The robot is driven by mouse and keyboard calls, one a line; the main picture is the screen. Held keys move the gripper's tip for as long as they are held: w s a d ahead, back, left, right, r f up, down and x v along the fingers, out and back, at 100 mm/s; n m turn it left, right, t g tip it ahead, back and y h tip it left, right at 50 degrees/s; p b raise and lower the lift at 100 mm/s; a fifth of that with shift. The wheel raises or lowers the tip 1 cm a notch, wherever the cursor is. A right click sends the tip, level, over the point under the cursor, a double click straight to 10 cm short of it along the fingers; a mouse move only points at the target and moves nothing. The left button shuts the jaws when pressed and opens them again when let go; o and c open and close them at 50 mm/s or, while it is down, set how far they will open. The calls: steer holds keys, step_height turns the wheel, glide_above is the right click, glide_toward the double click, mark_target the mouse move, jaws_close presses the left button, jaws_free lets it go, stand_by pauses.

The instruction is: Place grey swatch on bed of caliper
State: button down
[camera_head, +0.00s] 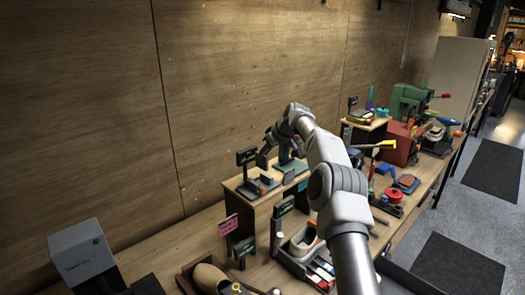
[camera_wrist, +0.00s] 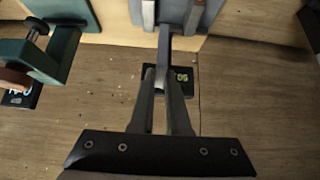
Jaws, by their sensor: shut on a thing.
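My gripper (camera_wrist: 162,72) points down above the small wooden stand. Its fingers are close together on a thin grey piece, which I take to be the grey swatch (camera_wrist: 163,45), seen nearly edge-on. The green caliper (camera_wrist: 48,55), a C-shaped frame, is at the left in the wrist view, apart from my fingers. In the head view the caliper (camera_head: 290,168) stands on the stand, partly behind my arm. My gripper (camera_head: 263,160) is to its left there, near a dark holder (camera_head: 260,189). The caliper's bed is hard to make out.
A black display (camera_wrist: 182,80) is close to my fingertips. The wooden stand (camera_head: 268,208) sits on a crowded bench.

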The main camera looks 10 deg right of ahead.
mark_target(267, 166)
steer(key=shift+f+b, duration=0.6)
steer(key=shift+f, duration=2.35)
steer(key=shift+f+b, duration=0.4)
steer(key=shift+f, duration=0.15)
steer(key=c, duration=0.8)
jaws_free()
